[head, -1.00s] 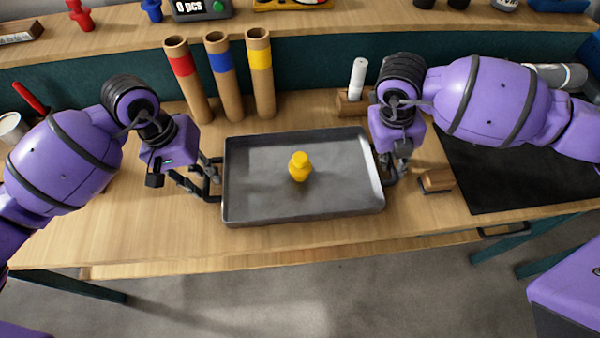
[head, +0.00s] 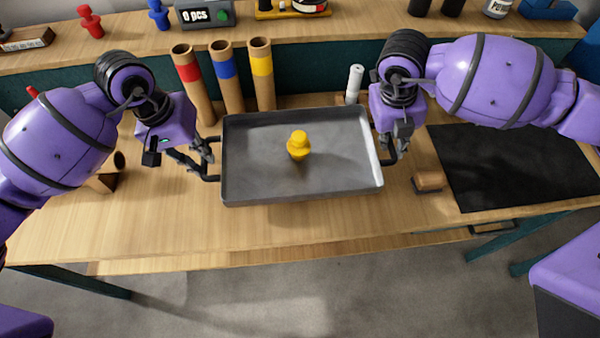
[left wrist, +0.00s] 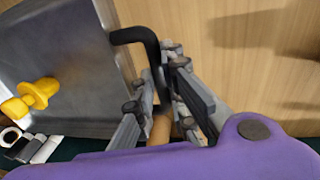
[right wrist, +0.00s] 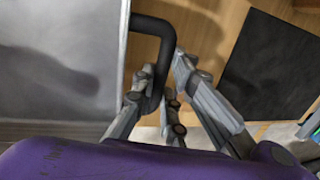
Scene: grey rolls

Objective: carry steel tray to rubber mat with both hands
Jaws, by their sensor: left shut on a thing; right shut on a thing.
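The steel tray (head: 255,185) is grey and rectangular with a dark handle at each short side. It appears level and raised above the bench, left of the black rubber mat (head: 520,165). A yellow peg-like piece (head: 299,146) stands on the tray. It also shows in the left wrist view (left wrist: 40,92). My left gripper (head: 206,160) is shut on the tray's left handle (left wrist: 135,35). My right gripper (head: 393,148) is shut on the right handle (right wrist: 155,25). The mat also shows in the right wrist view (right wrist: 272,65) and is bare.
A wooden block or brush (head: 430,180) lies between tray and mat. Tubes with red (head: 190,75), blue (head: 229,75) and yellow (head: 262,75) bands and a white cylinder (head: 354,83) stand behind the tray. The bench (head: 190,230) is clear in front.

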